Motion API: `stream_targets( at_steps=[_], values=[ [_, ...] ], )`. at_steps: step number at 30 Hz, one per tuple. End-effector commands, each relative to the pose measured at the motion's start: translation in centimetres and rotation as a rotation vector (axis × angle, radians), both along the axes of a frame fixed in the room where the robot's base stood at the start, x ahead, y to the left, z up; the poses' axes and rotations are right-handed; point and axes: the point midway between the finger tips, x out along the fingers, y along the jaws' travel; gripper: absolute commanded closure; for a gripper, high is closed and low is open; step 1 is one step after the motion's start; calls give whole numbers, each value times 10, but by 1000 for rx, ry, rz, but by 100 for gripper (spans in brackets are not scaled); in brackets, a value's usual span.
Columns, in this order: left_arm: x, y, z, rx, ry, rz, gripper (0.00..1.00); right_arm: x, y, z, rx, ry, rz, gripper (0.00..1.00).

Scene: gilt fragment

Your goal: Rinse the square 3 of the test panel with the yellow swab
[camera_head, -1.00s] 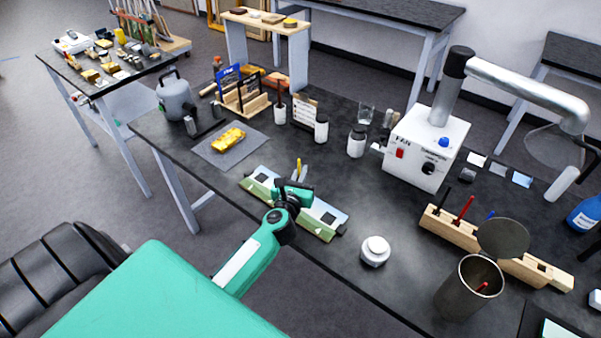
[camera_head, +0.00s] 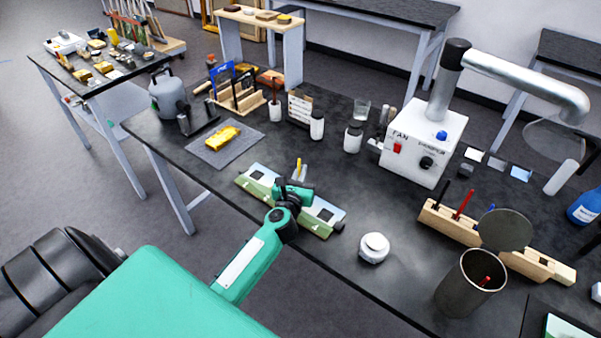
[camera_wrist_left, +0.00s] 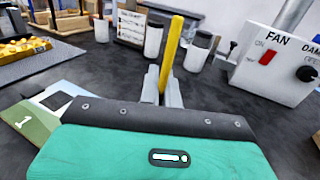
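The test panel (camera_head: 325,218) is a long, painted landscape strip near the front edge of the black table, with dark squares on it. My left arm crosses its middle, hiding part of it, and I cannot make out square 3. In the left wrist view the panel's end marked 1 (camera_wrist_left: 38,122) shows at the left. My left gripper (camera_head: 301,175) is over the panel, its fingers (camera_wrist_left: 162,88) closed around the yellow swab (camera_wrist_left: 170,50). The swab stands up roughly upright, slightly tilted; its lower end is hidden. My right gripper is not in view.
A white lidded jar (camera_head: 374,248) stands right of the panel. A grey mat (camera_head: 212,158) with a gilt piece lies to the left. Bottles (camera_head: 317,127), a fan box (camera_head: 424,145), a wooden tool block (camera_head: 450,226) and a metal bin (camera_head: 462,290) stand around.

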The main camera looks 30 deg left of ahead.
Motion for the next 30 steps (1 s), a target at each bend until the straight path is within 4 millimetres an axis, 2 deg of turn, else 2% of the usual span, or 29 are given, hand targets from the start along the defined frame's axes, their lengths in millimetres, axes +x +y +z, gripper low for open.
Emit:
stream_targets(
  at_steps=[30],
  values=[
    [0, 0, -8, 0, 0, 0, 100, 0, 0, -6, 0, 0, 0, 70]
  ],
)
